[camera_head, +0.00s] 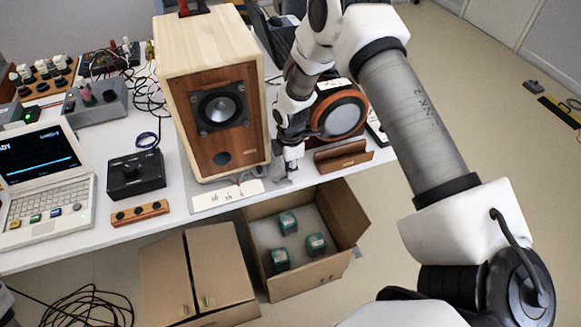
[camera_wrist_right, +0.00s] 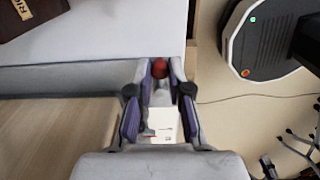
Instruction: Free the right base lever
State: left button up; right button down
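The wooden speaker (camera_head: 215,105) stands upright on the table, a plate with small marks (camera_head: 228,194) at its front foot. My right gripper (camera_head: 291,172) points down beside the speaker's lower right corner. In the right wrist view its two purple-padded fingers (camera_wrist_right: 161,84) are apart. A red ball knob (camera_wrist_right: 159,68), apparently the lever's end, shows between the fingertips, with small gaps at both sides. A white labelled piece (camera_wrist_right: 165,122) shows between the fingers, nearer the palm. The lever's shaft is hidden. My left gripper is not in view.
An orange-rimmed round speaker (camera_head: 341,115) and a brown holder (camera_head: 342,157) stand right of my gripper. An open carton (camera_head: 335,270) with teal blocks lies below the table's front edge. A laptop (camera_head: 40,165) and black box (camera_head: 136,174) are at left.

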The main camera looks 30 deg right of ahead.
jog(key=shift+s+m, duration=0.1)
jog(key=shift+m, duration=0.2)
jog(key=m+p, duration=0.1)
jog(key=s+m+p, duration=0.1)
jog(key=m, duration=0.1)
jog(key=shift+s+a+r, duration=0.1)
jog(key=shift+a, duration=0.2)
jog(key=m, duration=0.2)
jog(key=s+a+m+p, duration=0.1)
jog(key=shift+m, duration=0.4)
jog(key=shift+s+a+m+p, duration=0.15)
jog(key=shift+a+m+p, duration=0.25)
jog(key=shift+m, duration=0.7)
jog(key=shift+s+a+m+p, duration=0.15)
jog(key=shift+a+m+p, duration=0.25)
jog(key=shift+m, duration=0.7)
jog(key=shift+s+a+m+p, duration=0.15)
jog(key=shift+a+m+p, duration=0.25)
jog(key=shift+m, duration=0.7)
jog(key=c, duration=1.1)
grip_release()
